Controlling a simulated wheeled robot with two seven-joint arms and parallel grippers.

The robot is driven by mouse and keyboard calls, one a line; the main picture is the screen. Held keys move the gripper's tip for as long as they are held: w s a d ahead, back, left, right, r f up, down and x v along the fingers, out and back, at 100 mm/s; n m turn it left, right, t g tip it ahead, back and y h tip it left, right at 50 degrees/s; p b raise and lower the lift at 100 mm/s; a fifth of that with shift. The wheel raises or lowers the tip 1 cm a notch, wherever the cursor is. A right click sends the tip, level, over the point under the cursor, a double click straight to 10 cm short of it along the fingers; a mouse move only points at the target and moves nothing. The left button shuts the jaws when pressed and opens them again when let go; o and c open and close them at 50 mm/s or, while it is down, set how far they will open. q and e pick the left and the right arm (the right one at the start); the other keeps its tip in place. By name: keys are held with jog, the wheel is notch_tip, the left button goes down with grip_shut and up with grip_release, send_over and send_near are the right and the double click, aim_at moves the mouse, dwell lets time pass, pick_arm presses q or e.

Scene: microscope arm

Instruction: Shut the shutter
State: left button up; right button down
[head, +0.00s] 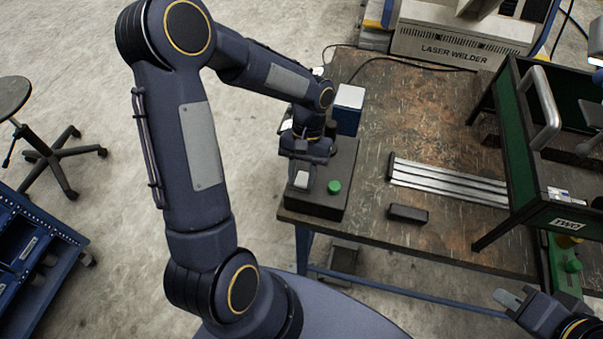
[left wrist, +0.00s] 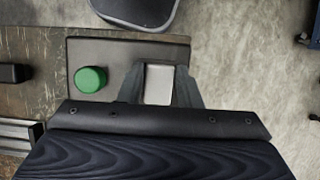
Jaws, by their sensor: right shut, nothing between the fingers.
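A dark control box (head: 319,203) with a green button (head: 334,187) and a white block-like part (head: 302,180) sits at the bench's near left corner. No label marks a shutter. My left gripper (head: 306,163) is low over this box. In the left wrist view its fingers (left wrist: 159,72) stand apart, one on each side of the white part (left wrist: 159,85); whether they press on it is not clear. The green button (left wrist: 90,80) is left of the fingers there. My right gripper (head: 508,298) is shut and empty at the lower right.
A blue-and-white box (head: 348,108) stands just behind the control box. Slotted metal rails (head: 448,182) and a small dark block (head: 408,214) lie on the bench (head: 370,232). A green-panelled frame (head: 515,150) with a grey handle stands right. A laser welder (head: 440,48) is behind.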

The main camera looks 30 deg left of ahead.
aim_at(304, 173)
pick_arm(q)
jog(key=o, duration=0.4)
jog(key=v, duration=0.7)
jog(key=shift+w+r, duration=0.15)
jog(key=shift+r, duration=0.25)
jog(key=s+r+t+h, duration=0.1)
jog(key=s+r+t, duration=0.1)
jog(key=s, duration=0.3)
jog(key=s+d+r+t+h, duration=0.1)
jog(key=s+r+t, duration=0.2)
jog(key=s+t, duration=0.1)
jog(key=s+d+r+m+t, duration=0.1)
jog(key=s+r+t, duration=0.1)
jog(key=s+t, duration=0.2)
jog(key=shift+s+r+h, duration=0.15)
jog(key=shift+s+h, duration=0.25)
jog(key=shift+s, duration=1.05)
